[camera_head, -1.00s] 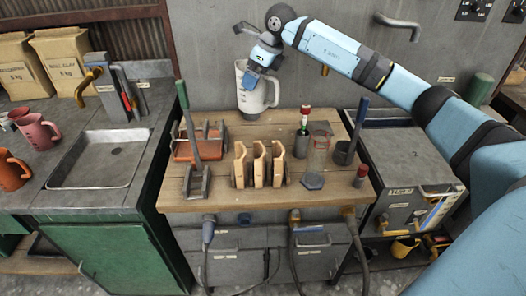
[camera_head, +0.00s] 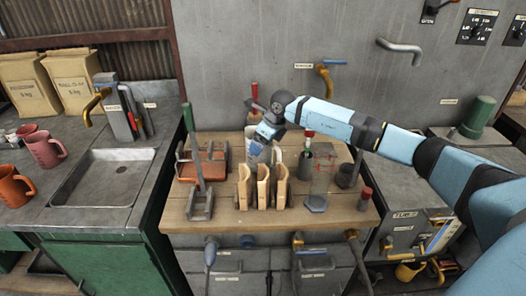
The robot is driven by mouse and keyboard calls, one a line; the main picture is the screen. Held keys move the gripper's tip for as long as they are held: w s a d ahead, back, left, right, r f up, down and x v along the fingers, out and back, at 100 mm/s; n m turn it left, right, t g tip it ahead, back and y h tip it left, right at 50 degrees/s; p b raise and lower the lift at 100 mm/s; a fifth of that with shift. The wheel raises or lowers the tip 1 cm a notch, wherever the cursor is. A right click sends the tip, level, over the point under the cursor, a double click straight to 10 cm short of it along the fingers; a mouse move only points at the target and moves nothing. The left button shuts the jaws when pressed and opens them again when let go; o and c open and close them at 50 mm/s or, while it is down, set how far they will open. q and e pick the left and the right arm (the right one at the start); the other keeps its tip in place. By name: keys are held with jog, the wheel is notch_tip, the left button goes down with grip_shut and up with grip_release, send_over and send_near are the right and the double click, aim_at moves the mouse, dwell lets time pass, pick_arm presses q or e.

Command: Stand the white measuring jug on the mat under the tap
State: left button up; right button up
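The white measuring jug (camera_head: 253,133) is at the back of the wooden bench in the head view, mostly hidden by my gripper and the wooden holders in front. My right gripper (camera_head: 264,137), on the arm from the right, is at the jug's upper part and appears shut on it; the fingers are hard to make out. I cannot tell whether the jug's base touches the bench. A brass tap (camera_head: 324,78) is on the grey wall, behind and right of the jug. Another brass tap (camera_head: 93,104) stands at the sink on the left. I cannot make out a mat. My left gripper is not in view.
Upright wooden holders (camera_head: 263,187) stand just in front of the jug. A dark bottle (camera_head: 305,160), a clear cylinder (camera_head: 323,170) and a dark cup (camera_head: 347,175) are to its right. An orange tray (camera_head: 187,168) and green-handled lever (camera_head: 190,125) are to its left.

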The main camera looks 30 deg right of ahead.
aim_at(263, 151)
jog(key=shift+f, duration=2)
jog(key=shift+f, duration=0.1)
jog(key=o, duration=1.1)
jog(key=shift+f, duration=0.1)
jog(key=shift+o, duration=0.2)
